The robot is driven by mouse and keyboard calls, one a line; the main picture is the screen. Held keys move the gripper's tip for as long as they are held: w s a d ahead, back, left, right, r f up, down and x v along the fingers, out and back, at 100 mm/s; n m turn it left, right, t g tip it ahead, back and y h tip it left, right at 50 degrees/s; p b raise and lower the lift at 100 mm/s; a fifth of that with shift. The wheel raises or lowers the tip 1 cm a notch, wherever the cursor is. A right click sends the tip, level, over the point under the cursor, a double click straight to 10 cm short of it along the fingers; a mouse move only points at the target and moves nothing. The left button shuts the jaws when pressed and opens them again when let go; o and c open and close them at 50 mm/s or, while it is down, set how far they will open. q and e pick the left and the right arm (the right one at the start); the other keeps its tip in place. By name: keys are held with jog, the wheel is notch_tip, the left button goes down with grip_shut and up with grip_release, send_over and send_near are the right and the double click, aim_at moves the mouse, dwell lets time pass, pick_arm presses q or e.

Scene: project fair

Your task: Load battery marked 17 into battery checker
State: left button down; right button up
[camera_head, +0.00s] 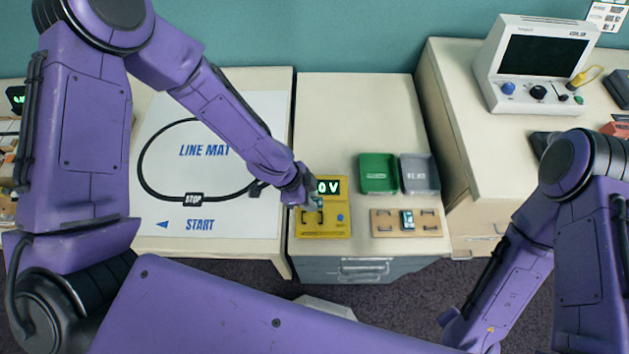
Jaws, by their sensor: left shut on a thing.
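The yellow battery checker (335,227) lies on the middle table, with a display reading "0 V" and a blue button. My left gripper (314,206) is over the checker's upper left part, shut on a small battery (317,203) that is mostly hidden by the fingers. I cannot read its number, nor tell whether it touches the checker. Another battery (407,219), dark with a light green part, sits in the middle of a wooden holder (390,231) to the right; the places beside it look empty. My right arm comes in at the right; its gripper is not in view.
A green tray (378,160) and a grey tray (419,160) stand behind the holder. The white line mat (165,222) lies on the left table. A white instrument with a screen (545,55) stands on the right cabinet. Some table is clear behind the checker.

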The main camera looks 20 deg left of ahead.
aim_at(313, 218)
pick_arm(q)
jog(key=s+f+b, duration=0.2)
jog(key=b, duration=0.1)
jog(key=shift+s+f, duration=0.25)
jog(key=shift+w+f+b, duration=0.3)
jog(key=shift+f+b, duration=0.1)
jog(key=shift+f, duration=0.2)
jog(key=shift+w+f+b, duration=0.3)
jog(key=shift+f+b, duration=0.1)
jog(key=shift+f, duration=0.15)
jog(key=shift+w+f, duration=0.25)
jog(key=shift+f, duration=0.05)
jog(key=shift+s+r, duration=0.25)
jog(key=shift+s, duration=0.15)
jog(key=shift+w, duration=0.1)
pick_arm(e)
jog(key=f, duration=0.1)
jog(key=s+f, duration=0.1)
jog(key=f, duration=0.2)
jog(key=shift+s+f, duration=0.35)
jog(key=shift+s, duration=0.05)
pick_arm(q)
jog(key=shift+f, duration=0.1)
pick_arm(e)
jog(key=shift+w, duration=0.1)
pick_arm(q)
jog(key=shift+a, duration=0.1)
